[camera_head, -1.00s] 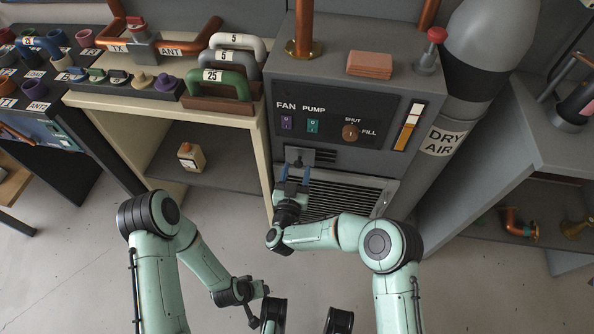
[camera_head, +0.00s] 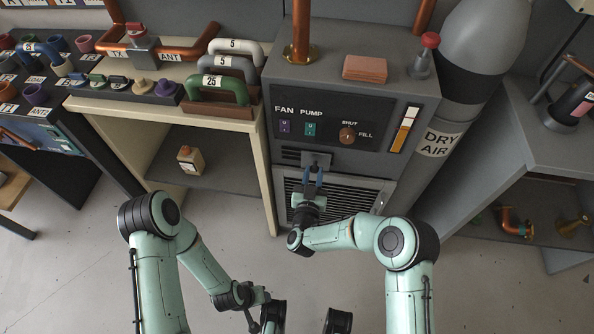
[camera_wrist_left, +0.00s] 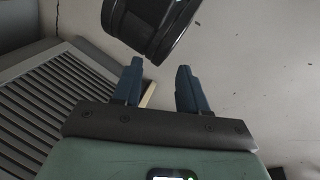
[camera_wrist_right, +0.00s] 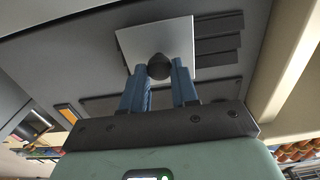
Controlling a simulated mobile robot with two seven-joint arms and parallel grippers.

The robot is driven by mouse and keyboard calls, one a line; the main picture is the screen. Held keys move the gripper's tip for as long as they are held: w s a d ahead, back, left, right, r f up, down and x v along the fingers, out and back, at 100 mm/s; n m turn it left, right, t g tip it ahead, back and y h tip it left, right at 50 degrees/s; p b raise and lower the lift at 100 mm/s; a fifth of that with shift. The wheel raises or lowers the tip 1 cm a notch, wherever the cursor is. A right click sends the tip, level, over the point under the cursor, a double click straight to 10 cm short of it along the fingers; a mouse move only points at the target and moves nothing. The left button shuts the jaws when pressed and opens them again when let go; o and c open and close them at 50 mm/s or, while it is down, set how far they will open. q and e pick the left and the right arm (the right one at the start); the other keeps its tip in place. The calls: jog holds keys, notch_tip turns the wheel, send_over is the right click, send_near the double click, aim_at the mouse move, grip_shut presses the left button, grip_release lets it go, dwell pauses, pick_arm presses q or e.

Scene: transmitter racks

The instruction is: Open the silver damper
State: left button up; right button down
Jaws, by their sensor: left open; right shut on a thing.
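The silver damper (camera_head: 318,158) is a small plate with a dark knob on the front of the grey cabinet, below the FAN and PUMP panel. Dark vent slots (camera_head: 290,155) show uncovered to its left. In the right wrist view the damper plate (camera_wrist_right: 158,38) has slots showing on its right, and its round knob (camera_wrist_right: 159,66) sits between my fingertips. My right gripper (camera_head: 313,174) is shut on this knob. My left gripper (camera_wrist_left: 158,70) is open and empty, low in front of the cabinet, away from the damper.
A louvred grille (camera_head: 345,198) lies just below the damper. The panel has FAN and PUMP switches and a SHUT/FILL knob (camera_head: 347,135). A DRY AIR cylinder (camera_head: 440,140) stands right of the cabinet. A cream shelf unit (camera_head: 258,150) stands left. Floor in front is clear.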

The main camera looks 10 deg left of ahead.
pick_arm(q)
jog(key=shift+s+d+r+g+p, duration=0.35)
jog(key=shift+s+r, duration=0.25)
jog(key=shift+s, duration=0.2)
pick_arm(e)
jog(key=d, duration=0.8)
jog(key=shift+d, duration=0.4)
jog(key=c, duration=0.9)
grip_release()
jog(key=shift+o, duration=0.2)
pick_arm(q)
jog(key=shift+s+d+r+g+h+p, duration=0.15)
jog(key=shift+s+d+r+p, duration=0.15)
jog(key=shift+s+r, duration=0.15)
jog(key=shift+s+d+r+g+h+p, duration=0.1)
jog(key=shift+s+d+r+h+p, duration=0.1)
jog(key=shift+s+r+p, duration=0.25)
pick_arm(e)
jog(key=s, duration=1.3)
jog(key=shift+s, duration=0.2)
pick_arm(q)
jog(key=shift+s, duration=0.1)
